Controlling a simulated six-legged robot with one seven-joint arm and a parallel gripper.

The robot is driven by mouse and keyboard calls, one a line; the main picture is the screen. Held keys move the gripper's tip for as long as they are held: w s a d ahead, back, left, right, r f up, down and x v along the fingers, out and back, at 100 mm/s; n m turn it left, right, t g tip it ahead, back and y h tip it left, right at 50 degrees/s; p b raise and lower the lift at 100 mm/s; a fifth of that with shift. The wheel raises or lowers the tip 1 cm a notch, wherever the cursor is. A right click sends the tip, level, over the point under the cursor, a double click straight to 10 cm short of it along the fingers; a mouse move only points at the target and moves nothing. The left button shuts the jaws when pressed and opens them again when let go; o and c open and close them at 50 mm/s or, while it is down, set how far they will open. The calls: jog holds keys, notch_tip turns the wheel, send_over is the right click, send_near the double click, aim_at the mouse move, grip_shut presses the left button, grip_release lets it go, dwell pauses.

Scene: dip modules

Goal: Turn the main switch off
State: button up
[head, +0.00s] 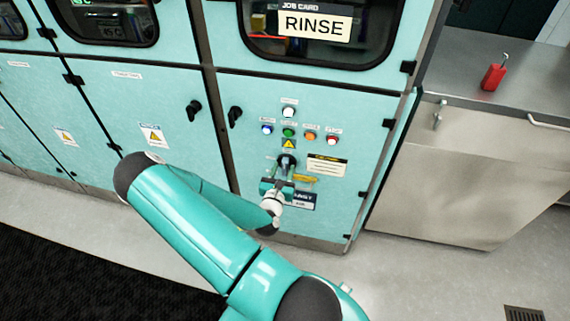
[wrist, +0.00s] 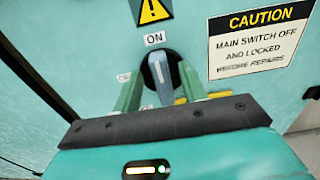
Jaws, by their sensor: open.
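The main switch (wrist: 159,70) is a black round knob with a grey lever, on the teal cabinet door below a yellow warning triangle. Its lever points up toward the ON label (wrist: 154,39). A label at its left is mostly hidden behind a finger. In the head view the switch (head: 286,160) shows just above my gripper (head: 281,179). In the wrist view my gripper (wrist: 161,84) is open, one teal finger on each side of the lever. I cannot tell whether either finger touches it.
Several indicator lamps (head: 288,132) sit above the switch. A caution sign (wrist: 262,42) is at its right, and a yellow part shows beside the right finger. A red padlock (head: 493,77) stands on the steel counter (head: 455,72) at right. Black door handles (head: 235,117) stick out at left.

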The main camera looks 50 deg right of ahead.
aim_at(284, 166)
jog(key=shift+x, duration=1.6)
grip_shut()
